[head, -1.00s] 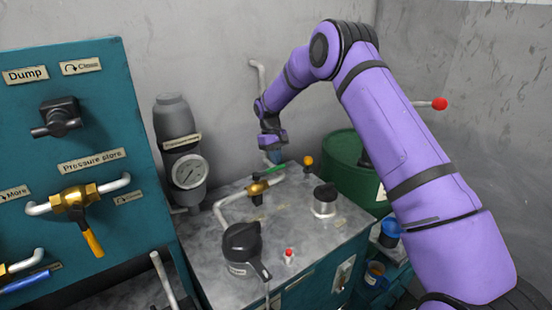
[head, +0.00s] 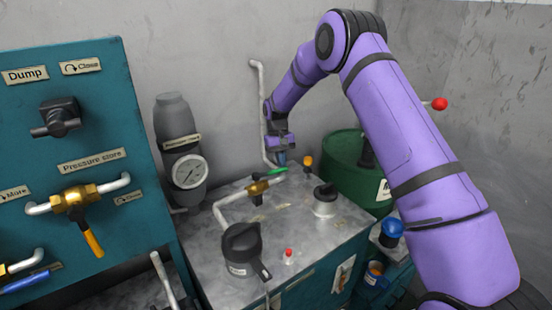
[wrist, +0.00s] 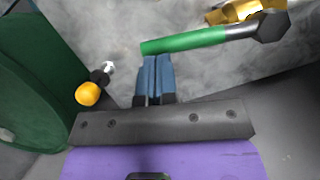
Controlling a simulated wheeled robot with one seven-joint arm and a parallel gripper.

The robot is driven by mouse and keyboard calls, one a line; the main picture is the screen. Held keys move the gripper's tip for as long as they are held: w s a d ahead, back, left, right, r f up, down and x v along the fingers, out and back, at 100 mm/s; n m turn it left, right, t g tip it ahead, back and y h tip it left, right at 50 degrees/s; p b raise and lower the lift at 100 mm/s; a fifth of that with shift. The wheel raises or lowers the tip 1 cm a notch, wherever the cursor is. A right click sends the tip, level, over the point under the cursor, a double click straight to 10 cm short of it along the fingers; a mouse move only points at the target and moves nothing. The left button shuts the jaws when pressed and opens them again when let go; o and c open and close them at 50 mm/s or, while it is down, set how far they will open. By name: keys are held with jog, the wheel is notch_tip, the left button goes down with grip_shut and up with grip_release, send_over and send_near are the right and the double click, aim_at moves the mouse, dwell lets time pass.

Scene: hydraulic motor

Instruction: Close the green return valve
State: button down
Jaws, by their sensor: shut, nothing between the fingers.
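The green return valve has a green lever (wrist: 190,41) on a brass body (wrist: 240,11). In the head view the lever (head: 277,173) points from the brass body (head: 258,188) toward the back right, on the grey metal tank top. My gripper (head: 281,160) is at the lever's far end. In the wrist view its blue fingers (wrist: 158,60) are together and empty, with their tips beside the lever's free end. I cannot tell if they touch it. The lever is not between the fingers.
An orange knob (head: 308,161) stands close right of my gripper; it is also in the wrist view (wrist: 87,94). A green drum (head: 352,175) is further right. A pipe (head: 261,110) runs up the wall behind. A black-capped fitting (head: 325,198) is in front.

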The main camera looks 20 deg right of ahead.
jog(key=s+m, duration=0.1)
jog(key=m, duration=0.1)
jog(key=s, duration=0.1)
jog(key=shift+s+d+m+y, duration=0.25)
jog(key=shift+s+m+y, duration=0.1)
jog(key=shift+m+y, duration=0.05)
jog(key=s+a+m+t+y, duration=0.2)
jog(key=s+a+m, duration=0.3)
jog(key=s+m, duration=0.4)
jog(key=shift+s+m+y, duration=0.25)
jog(key=shift+m+y, duration=0.05)
jog(key=shift+m, duration=0.8)
jog(key=shift+a, duration=0.1)
jog(key=w+d+r, duration=0.2)
jog(key=d+r, duration=0.4)
jog(key=r, duration=0.4)
jog(key=shift+d+r, duration=0.2)
jog(key=shift+d, duration=0.1)
